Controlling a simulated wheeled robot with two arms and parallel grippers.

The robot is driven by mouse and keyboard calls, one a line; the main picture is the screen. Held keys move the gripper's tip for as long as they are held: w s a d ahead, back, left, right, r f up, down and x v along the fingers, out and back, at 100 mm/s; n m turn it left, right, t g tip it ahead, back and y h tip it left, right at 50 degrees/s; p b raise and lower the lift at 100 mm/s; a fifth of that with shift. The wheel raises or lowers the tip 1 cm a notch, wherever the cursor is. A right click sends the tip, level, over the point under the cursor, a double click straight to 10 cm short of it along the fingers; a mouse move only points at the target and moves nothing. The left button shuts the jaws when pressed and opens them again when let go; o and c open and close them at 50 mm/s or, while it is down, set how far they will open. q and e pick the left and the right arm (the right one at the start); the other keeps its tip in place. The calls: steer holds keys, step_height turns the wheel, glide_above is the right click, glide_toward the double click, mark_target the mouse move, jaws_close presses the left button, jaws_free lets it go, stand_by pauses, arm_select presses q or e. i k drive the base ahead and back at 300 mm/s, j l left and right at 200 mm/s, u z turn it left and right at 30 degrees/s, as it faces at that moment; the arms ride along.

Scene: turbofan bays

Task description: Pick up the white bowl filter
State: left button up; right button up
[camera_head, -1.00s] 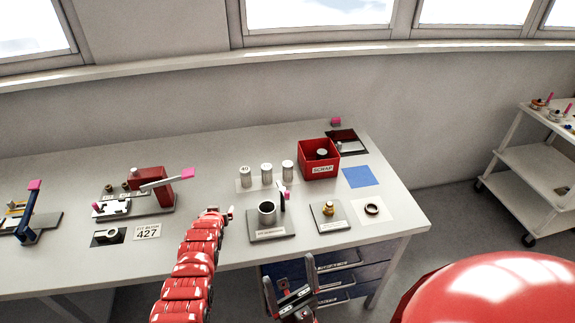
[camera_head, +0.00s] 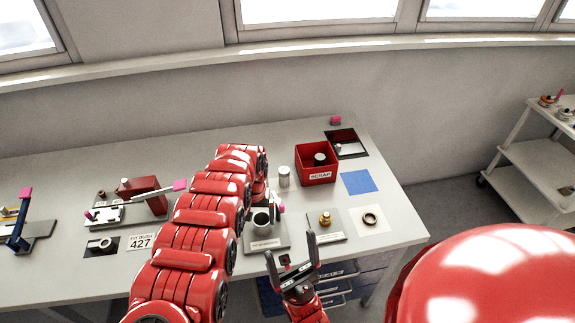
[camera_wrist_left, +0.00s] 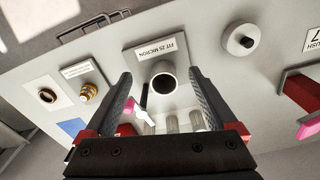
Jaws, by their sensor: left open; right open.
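Several white cylindrical filters stood in a row in the earlier head view. Now one white cylinder (camera_head: 284,177) shows beside my left arm, and the others are hidden behind it. White cylinders (camera_wrist_left: 171,123) also show low between the fingers in the left wrist view. A grey cup (camera_head: 261,219) stands on a plate marked "FIT 25 MICRON" (camera_wrist_left: 148,52). My left gripper (camera_wrist_left: 160,74) is open and empty, with the cup beyond its fingertips; in the head view it is mostly hidden by my arm. My right gripper (camera_head: 290,246) is open and empty at the table's front edge.
A red scrap box (camera_head: 316,176) stands at the back right, with a blue square (camera_head: 358,182) beside it. A plate with a brass fitting (camera_head: 325,219) and a ring on a white square (camera_head: 370,218) lie front right. A red lever fixture (camera_head: 145,194) stands left.

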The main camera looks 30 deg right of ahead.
mark_target(284, 171)
steer(key=i+l, duration=0.9)
steer(key=l, duration=0.2)
